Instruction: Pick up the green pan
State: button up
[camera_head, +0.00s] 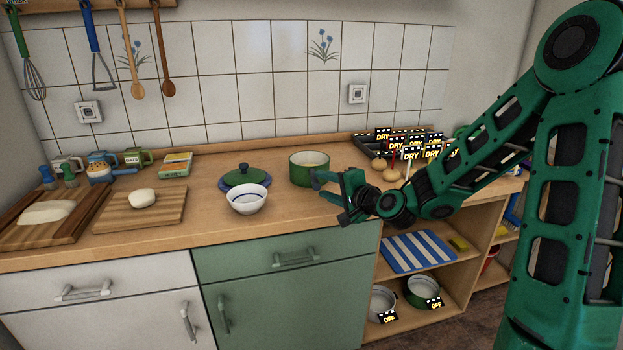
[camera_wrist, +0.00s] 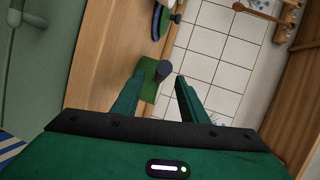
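A round green pan (camera_head: 309,171) with a pale inside stands upright on the wooden counter, right of the middle. My gripper (camera_head: 322,188) is at its near right side, open, with its fingers pointing left. In the wrist view my gripper (camera_wrist: 158,92) has its two fingers spread. A green piece (camera_wrist: 149,93) with a dark round end, likely part of the pan, shows between and beyond them. I cannot tell whether a finger touches the pan. A second green pan (camera_head: 422,290) sits on the low shelf.
A white bowl (camera_head: 247,199) and a green lid (camera_head: 243,177) stand left of the pan. Round brown items (camera_head: 385,169) and a dark rack (camera_head: 370,146) are to the right. A cutting board (camera_head: 115,215) lies left. The counter's front middle is clear.

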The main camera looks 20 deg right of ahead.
aim_at(314, 182)
jog(key=x, duration=0.5)
jog(key=shift+a, duration=0.2)
grip_shut()
jog(key=shift+d+f, duration=0.1)
dwell(1.0)
